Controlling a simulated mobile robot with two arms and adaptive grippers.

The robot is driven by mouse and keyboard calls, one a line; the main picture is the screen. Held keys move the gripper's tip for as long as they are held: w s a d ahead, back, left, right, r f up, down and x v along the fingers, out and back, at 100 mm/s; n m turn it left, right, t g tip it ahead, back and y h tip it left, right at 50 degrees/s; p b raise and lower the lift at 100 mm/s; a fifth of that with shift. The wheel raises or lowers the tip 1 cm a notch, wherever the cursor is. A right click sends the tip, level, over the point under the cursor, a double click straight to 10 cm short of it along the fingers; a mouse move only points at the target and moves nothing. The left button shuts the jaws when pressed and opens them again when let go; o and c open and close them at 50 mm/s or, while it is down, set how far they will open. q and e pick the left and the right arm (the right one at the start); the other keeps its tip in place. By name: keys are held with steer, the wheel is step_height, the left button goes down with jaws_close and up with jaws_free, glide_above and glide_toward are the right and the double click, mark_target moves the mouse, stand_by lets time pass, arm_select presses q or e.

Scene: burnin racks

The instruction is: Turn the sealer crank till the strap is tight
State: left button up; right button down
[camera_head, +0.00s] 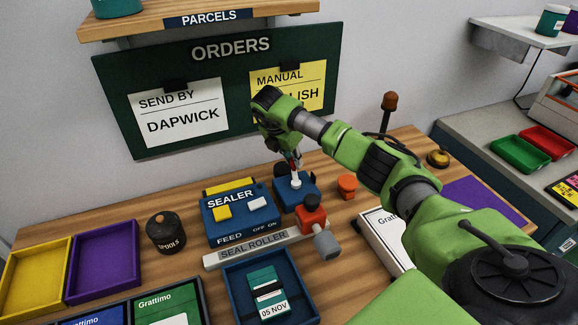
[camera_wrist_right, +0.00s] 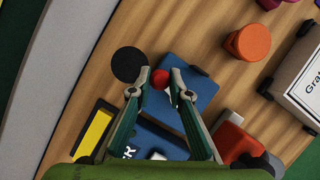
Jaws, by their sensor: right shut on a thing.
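The blue sealer (camera_head: 235,212) stands on the wooden bench, with a yellow and a white button on top. At its right is a blue block (camera_head: 308,192) with a white upright post (camera_head: 295,181). My right gripper (camera_head: 291,163) reaches down over this post. In the right wrist view its fingers (camera_wrist_right: 157,84) are closed around a red knob (camera_wrist_right: 160,78) above the blue block; which part of the crank this is cannot be told. The strap (camera_head: 268,288) looks like a dark band across a teal packet (camera_head: 266,286) in a blue tray (camera_head: 239,298). My left gripper is out of view.
A spools pot (camera_head: 165,232), orange cup (camera_head: 347,186) and white box (camera_head: 381,240) stand nearby. Purple (camera_head: 103,262) and yellow trays are at left. The orders board (camera_head: 120,75) is behind.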

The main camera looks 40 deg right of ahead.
steer(key=m+b, duration=0.1)
steer(key=m, duration=0.1)
steer(key=d+m+g+b, duration=0.1)
steer(key=shift+s+d+m, duration=0.15)
steer(key=shift+s+m, duration=0.2)
steer(key=shift+m, duration=0.05)
steer(key=m, duration=0.1)
steer(key=s+m+g+b, duration=0.1)
steer(key=shift+d+m+g, duration=0.3)
steer(key=shift+d, duration=0.1)
steer(key=m, duration=0.1)
steer(key=s+m+g, duration=0.1)
steer(key=m+b, duration=0.1)
steer(key=m, duration=0.1)
steer(key=shift+s+d+y, duration=0.25)
steer(key=shift+d+y, duration=0.05)
steer(key=shift+d, duration=0.05)
steer(key=shift+s+m+g+y+b, duration=0.4)
steer(key=shift+s+m+g+b, duration=0.1)
steer(key=shift+m, duration=0.7)
steer(key=c, duration=1.8)
jaws_free()
steer(key=shift+s, duration=0.1)
steer(key=shift+c, duration=0.2)
steer(key=shift+r, duration=0.1)
